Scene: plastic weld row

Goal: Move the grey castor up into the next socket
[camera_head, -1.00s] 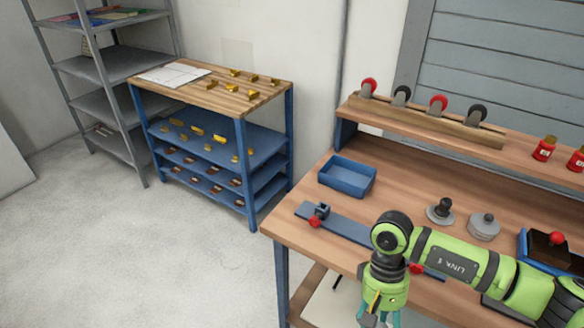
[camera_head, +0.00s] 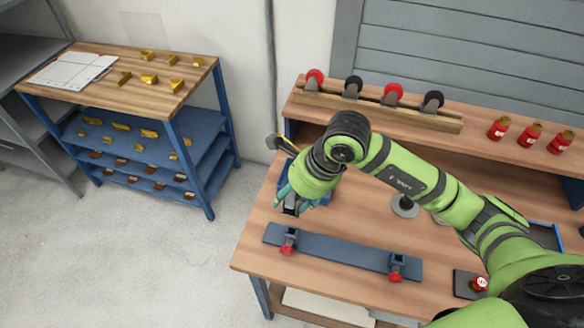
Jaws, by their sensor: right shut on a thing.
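My right gripper (camera_head: 297,203) hangs over the left part of the workbench, its teal fingers shut on a small dark grey thing (camera_head: 291,209). The fingers hide much of it, so I cannot tell whether it is the grey castor. A wooden rack (camera_head: 378,107) on the raised back shelf holds castors in a row: a red one (camera_head: 316,79), a black one (camera_head: 353,86), another red one (camera_head: 392,94) and another black one (camera_head: 432,102). My right gripper is in front of and below the rack's left end. My left gripper is not in view.
A blue bin (camera_head: 323,194) is partly hidden behind my gripper. A blue-grey bar (camera_head: 340,252) with red-knobbed clamps lies along the bench front. Red jars (camera_head: 530,135) stand on the shelf at right. A blue-framed side table (camera_head: 190,90) stands at left.

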